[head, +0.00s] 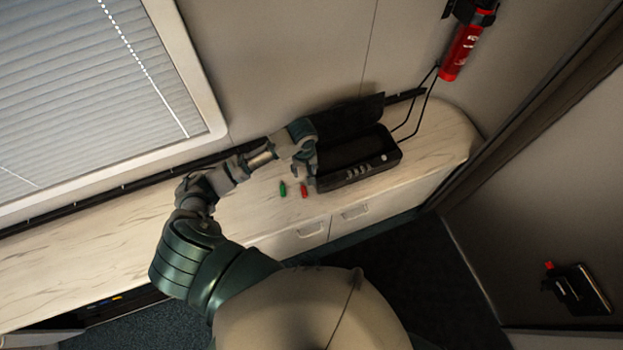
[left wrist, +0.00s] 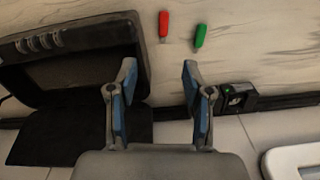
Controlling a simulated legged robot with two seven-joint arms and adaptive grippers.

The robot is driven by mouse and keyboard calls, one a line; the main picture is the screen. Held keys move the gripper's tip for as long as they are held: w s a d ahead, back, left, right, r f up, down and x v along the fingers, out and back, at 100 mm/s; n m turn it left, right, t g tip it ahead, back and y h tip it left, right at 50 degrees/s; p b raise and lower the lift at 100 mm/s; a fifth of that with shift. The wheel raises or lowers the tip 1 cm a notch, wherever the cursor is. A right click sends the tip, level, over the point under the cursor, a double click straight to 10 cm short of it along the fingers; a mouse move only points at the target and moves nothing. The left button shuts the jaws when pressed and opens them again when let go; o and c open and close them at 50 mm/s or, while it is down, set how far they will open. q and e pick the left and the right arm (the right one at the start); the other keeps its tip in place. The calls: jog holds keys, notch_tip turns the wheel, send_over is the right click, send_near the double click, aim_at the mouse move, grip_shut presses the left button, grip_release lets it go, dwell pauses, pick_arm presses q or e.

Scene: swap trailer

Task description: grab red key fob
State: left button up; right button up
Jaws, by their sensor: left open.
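The red key fob (head: 304,190) lies on the pale marbled counter (head: 100,240), to the right of a green fob (head: 283,188). In the left wrist view the red key fob (left wrist: 164,25) is at the top middle, with the green fob (left wrist: 200,36) to its right. My left gripper (head: 308,176) is over the counter beside the open black case (head: 350,175). In the left wrist view my left gripper (left wrist: 157,75) has its two blue-padded fingers apart, with nothing between them. The red fob lies beyond the fingertips. My right gripper is not in view.
The open case, its lid at the wall side, also fills the left of the left wrist view (left wrist: 80,50). A red extinguisher (head: 461,50) hangs on the wall. A small black box (left wrist: 237,98) stands near the counter's back edge. The counter's left stretch is clear.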

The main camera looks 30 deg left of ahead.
pick_arm(q)
send_over(304, 191)
notch_tip(304, 191, down, 11)
jog(key=shift+s+a+r+b, duration=0.15)
jog(key=shift+b, duration=0.3)
jog(key=f, duration=0.5)
jog(key=shift+d+f, duration=0.25)
jog(key=shift+w+a+f, duration=0.1)
jog(key=shift+w+f, duration=0.1)
jog(key=shift+f, duration=0.1)
jog(key=shift+a, duration=0.15)
jog(key=c, duration=0.9)
